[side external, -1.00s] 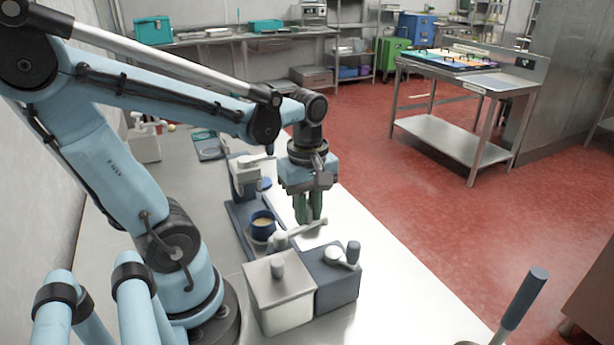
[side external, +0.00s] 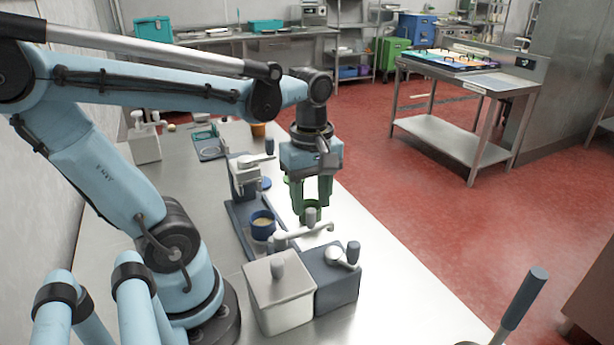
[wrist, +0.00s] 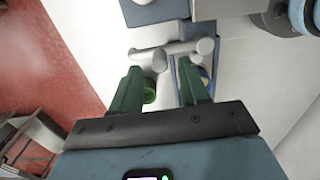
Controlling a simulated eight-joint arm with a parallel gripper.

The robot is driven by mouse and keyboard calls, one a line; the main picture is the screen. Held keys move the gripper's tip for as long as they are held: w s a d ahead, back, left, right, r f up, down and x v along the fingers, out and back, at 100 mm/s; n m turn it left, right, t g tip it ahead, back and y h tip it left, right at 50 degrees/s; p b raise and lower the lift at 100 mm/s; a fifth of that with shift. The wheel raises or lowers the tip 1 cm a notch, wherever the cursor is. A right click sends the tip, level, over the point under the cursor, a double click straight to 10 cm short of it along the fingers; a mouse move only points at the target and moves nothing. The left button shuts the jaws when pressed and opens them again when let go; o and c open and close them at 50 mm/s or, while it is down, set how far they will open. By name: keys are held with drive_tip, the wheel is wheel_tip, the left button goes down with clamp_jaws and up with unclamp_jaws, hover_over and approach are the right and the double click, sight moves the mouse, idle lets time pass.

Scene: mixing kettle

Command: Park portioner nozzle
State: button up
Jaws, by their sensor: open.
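The portioner is a pale box (side external: 280,292) joined to a blue-grey box (side external: 337,284). Its light grey nozzle (side external: 292,236) is a level tube reaching out to the right, with an upright knob (side external: 310,215) on it. The nozzle also shows in the wrist view (wrist: 165,50), just past the fingertips. My gripper (side external: 312,207) is open and empty, its green fingers spread just above and behind the knob. In the wrist view the gap between the fingertips (wrist: 158,68) faces the nozzle. I cannot tell whether a finger touches it.
A blue cup (side external: 262,224) stands left of my gripper on a dark base, below a grey dispenser (side external: 246,176). The bench (side external: 385,290) is clear to the right.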

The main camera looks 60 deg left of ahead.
wheel_tip(320, 180, up, 11)
drive_tip(key=shift+f, duration=0.2)
idle(0.9)
drive_tip(key=w+d+f+m+t, duration=0.2)
drive_tip(key=f+m, duration=0.3)
drive_tip(key=m, duration=0.4)
drive_tip(key=w+d+f+m+t, duration=0.2)
drive_tip(key=f+m+t, duration=0.3)
drive_tip(key=m, duration=0.4)
drive_tip(key=shift+w+d+f, duration=0.25)
drive_tip(key=shift+w+d, duration=0.1)
drive_tip(key=shift+w, duration=0.05)
